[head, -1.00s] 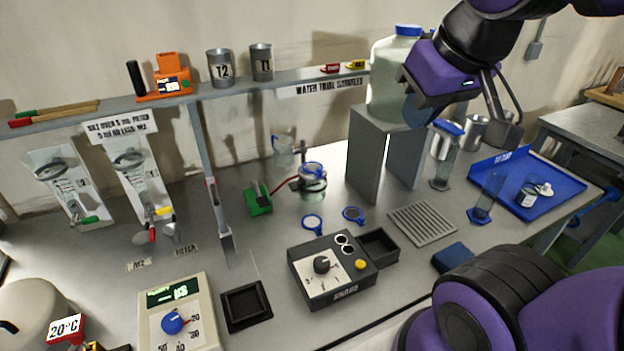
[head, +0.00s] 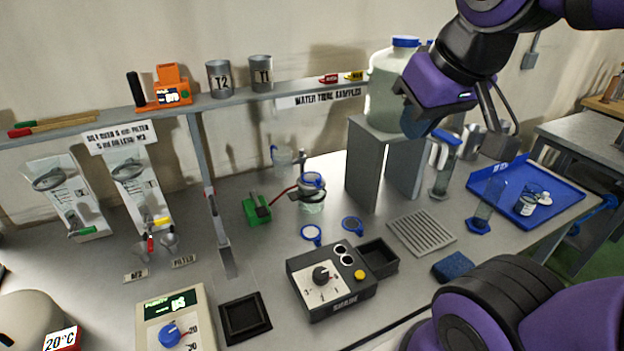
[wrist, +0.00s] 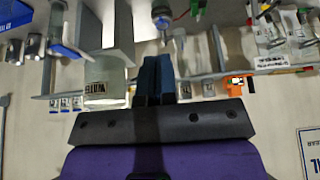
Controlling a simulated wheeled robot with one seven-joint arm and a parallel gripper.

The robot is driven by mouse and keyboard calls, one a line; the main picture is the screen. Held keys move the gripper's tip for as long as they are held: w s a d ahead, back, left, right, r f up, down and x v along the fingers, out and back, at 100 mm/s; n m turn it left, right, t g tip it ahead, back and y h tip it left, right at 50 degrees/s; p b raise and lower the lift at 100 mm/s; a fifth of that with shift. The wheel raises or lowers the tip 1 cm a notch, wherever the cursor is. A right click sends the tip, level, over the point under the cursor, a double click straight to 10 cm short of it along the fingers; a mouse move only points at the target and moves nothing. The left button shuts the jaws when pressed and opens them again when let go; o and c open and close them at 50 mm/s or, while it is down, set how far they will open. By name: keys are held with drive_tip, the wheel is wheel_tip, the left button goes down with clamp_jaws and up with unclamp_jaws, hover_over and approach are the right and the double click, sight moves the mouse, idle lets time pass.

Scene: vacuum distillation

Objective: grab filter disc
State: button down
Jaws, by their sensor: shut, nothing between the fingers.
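One disc has a white centre (head: 311,234) and the other a dark centre (head: 352,224). I cannot tell which is the filter disc. My gripper (head: 418,122) is high at the right, in front of the large jug, well above and away from both discs. In the wrist view its dark blue fingers (wrist: 157,78) are together, with nothing between them. The discs are not clearly seen in the wrist view.
A black control box (head: 330,277) stands just in front of the discs. A grey stand (head: 372,165) carries the jug (head: 386,85). A slotted plate (head: 421,232) lies to the right.

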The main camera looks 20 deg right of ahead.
drive_tip(key=c, duration=1.2)
unclamp_jaws()
drive_tip(key=shift+w, duration=0.25)
drive_tip(key=shift+o, duration=0.7)
drive_tip(key=w+n+g+y, duration=0.1)
drive_tip(key=w, duration=0.8)
drive_tip(key=shift+w+d+f+g, duration=0.15)
drive_tip(key=shift+d+f+g, duration=0.15)
drive_tip(key=shift+f, duration=0.15)
drive_tip(key=n+g+h, duration=0.1)
drive_tip(key=n+g, duration=0.2)
drive_tip(key=g, duration=0.1)
hover_over(319, 179)
wheel_tip(319, 179, down, 20)
drive_tip(key=r, duration=0.1)
drive_tip(key=shift+w+f, duration=0.1)
drive_tip(key=shift+f, duration=5.65)
